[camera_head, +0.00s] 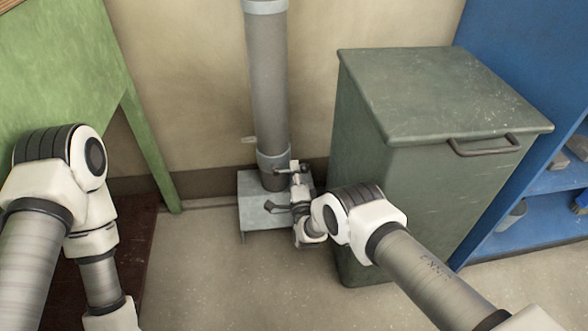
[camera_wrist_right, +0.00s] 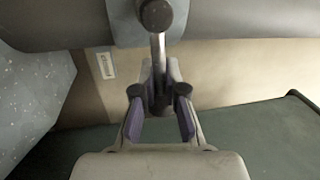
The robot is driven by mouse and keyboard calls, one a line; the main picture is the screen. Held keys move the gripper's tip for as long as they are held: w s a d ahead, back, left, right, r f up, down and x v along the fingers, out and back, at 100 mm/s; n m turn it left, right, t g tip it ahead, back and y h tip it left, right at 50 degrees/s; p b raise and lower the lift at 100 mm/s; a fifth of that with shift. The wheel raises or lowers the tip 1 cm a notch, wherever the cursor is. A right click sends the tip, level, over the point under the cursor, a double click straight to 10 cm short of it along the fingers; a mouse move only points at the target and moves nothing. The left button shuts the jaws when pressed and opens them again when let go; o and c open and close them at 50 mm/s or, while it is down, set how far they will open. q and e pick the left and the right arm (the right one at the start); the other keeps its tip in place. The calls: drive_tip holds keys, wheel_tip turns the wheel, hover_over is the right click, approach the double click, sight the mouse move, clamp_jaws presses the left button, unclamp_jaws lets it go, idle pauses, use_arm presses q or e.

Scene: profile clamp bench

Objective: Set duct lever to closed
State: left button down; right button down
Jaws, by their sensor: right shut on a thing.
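The duct (camera_head: 268,90) is a grey vertical pipe that stands on a pale metal box (camera_head: 258,217) against the wall. In the right wrist view the duct (camera_wrist_right: 230,25) runs across the top. The duct lever (camera_wrist_right: 158,48) is a short metal rod with a dark round end, and it comes from the duct down between my fingers. My right gripper (camera_wrist_right: 158,100) is shut on it, with a purple pad on either side. In the head view my right gripper (camera_head: 297,182) is at the duct's lower end and hides much of the lever. My left gripper is out of view.
A green lidded bin (camera_head: 415,160) with a handle stands close to the right of the duct, beside my right arm. A blue shelf (camera_head: 545,215) is further right. A green bench (camera_head: 75,75) is at the left. Bare floor (camera_head: 220,280) lies in front.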

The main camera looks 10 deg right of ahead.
drive_tip(key=shift+w+d+f+m+h, duration=0.15)
drive_tip(key=shift+d+m+h, duration=0.25)
drive_tip(key=shift+m, duration=0.3)
drive_tip(key=c, duration=1.2)
unclamp_jaws()
drive_tip(key=shift+d, duration=0.1)
drive_tip(key=shift+s+f, duration=0.15)
drive_tip(key=shift+s, duration=0.1)
drive_tip(key=s, duration=0.3)
drive_tip(key=s+f, duration=0.1)
drive_tip(key=s, duration=0.3)
drive_tip(key=s+f, duration=0.1)
drive_tip(key=s, duration=0.3)
drive_tip(key=shift+s+f, duration=0.1)
drive_tip(key=shift+s, duration=0.1)
